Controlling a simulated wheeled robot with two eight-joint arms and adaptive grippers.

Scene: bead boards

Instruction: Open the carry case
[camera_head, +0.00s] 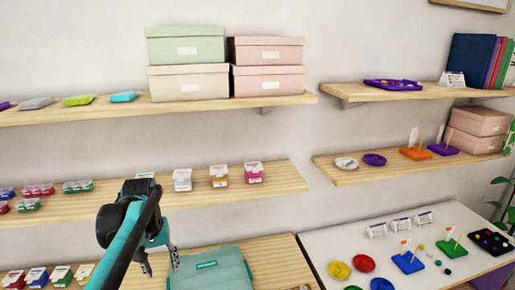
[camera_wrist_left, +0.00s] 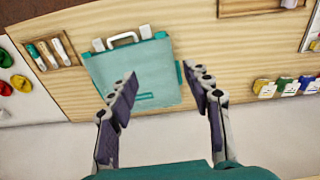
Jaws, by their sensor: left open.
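The teal carry case (camera_head: 212,273) lies flat on the lower wooden shelf, cut off by the bottom edge of the head view. It looks shut, with a dark teal label on its face. My left gripper (camera_head: 160,263) is open and empty at the left of the case in the head view. In the left wrist view, the left gripper's fingers (camera_wrist_left: 162,84) stand apart in front of the case, not visibly touching it. My right gripper is in neither view.
A tray of tubes (camera_wrist_left: 52,50) sits beside the case in the left wrist view. Small bead packs (camera_head: 60,273) stand left on the same shelf. A white table (camera_head: 330,245) with coloured bowls and boards is at the right. Shelves with boxes (camera_head: 187,83) hang above.

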